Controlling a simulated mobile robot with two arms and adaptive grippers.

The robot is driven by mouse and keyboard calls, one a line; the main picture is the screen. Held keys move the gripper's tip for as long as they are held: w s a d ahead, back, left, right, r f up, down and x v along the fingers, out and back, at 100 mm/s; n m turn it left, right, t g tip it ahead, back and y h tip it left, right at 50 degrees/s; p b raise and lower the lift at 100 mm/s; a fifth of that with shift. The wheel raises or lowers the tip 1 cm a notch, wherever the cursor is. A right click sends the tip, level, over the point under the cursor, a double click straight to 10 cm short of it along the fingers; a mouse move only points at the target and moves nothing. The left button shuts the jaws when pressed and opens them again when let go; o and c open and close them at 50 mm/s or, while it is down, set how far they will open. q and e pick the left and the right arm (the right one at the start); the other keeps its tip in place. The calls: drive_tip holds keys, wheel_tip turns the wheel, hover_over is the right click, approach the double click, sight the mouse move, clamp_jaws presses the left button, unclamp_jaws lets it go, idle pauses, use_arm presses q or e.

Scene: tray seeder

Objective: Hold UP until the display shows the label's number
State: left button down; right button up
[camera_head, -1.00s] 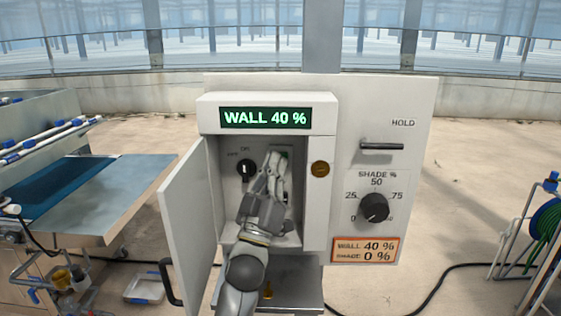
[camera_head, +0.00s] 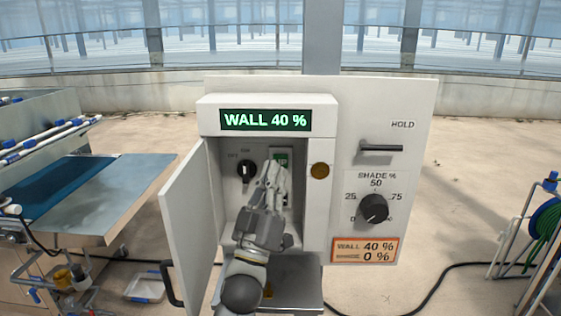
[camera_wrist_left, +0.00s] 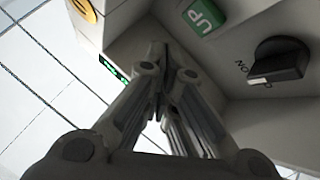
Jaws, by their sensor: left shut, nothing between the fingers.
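The display (camera_head: 264,120) above the open box reads WALL 40 %. The orange-edged label (camera_head: 364,250) at lower right reads WALL 40 % and SHADE 0 %. The green UP button (camera_head: 281,157) is inside the box, and it also shows in the left wrist view (camera_wrist_left: 204,17). My left gripper (camera_head: 271,166) is inside the box, just below the UP button in the head view, shut and empty. In the left wrist view its fingertips (camera_wrist_left: 157,47) are together and appear apart from the button. My right gripper is not in view.
A black rotary switch (camera_head: 246,170) sits left of the button. The box door (camera_head: 188,225) stands open to the left. The SHADE knob (camera_head: 374,208) and HOLD handle (camera_head: 381,148) are on the panel at right. A metal table (camera_head: 130,200) is at far left.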

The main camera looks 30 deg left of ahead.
use_arm(q)
drive_tip(key=shift+s+d, duration=0.3)
drive_tip(key=shift+s, duration=0.2)
drive_tip(key=shift+s+d, duration=0.3)
drive_tip(key=shift+s, duration=0.2)
